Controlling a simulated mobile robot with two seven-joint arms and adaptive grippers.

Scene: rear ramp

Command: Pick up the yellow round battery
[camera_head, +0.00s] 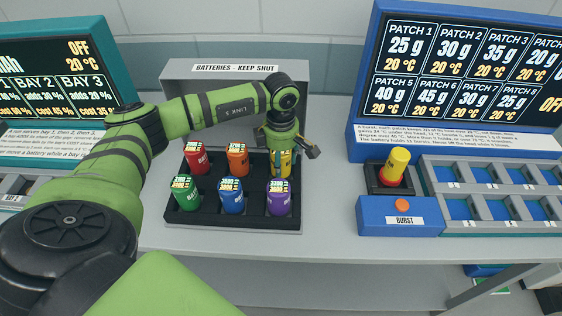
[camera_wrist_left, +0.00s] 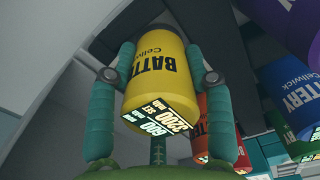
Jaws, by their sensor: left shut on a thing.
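The yellow round battery (camera_head: 285,164) is at the back right of the black battery tray (camera_head: 235,219). My left gripper (camera_head: 286,152) reaches down over it from above. In the left wrist view the yellow battery (camera_wrist_left: 158,68) stands between the two green fingers of the gripper (camera_wrist_left: 160,76), which are shut on its sides. Its labelled end faces the camera. The gripper covers part of the battery in the head view, and I cannot tell whether its base touches the tray. My right gripper is not in view.
Red (camera_head: 196,158), orange (camera_head: 237,158), green (camera_head: 186,193), blue (camera_head: 232,197) and purple (camera_head: 278,198) batteries stand close by in the tray. A grey panel (camera_head: 190,78) rises behind. To the right are a yellow-and-red knob (camera_head: 396,164) and a blue BURST box (camera_head: 400,219).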

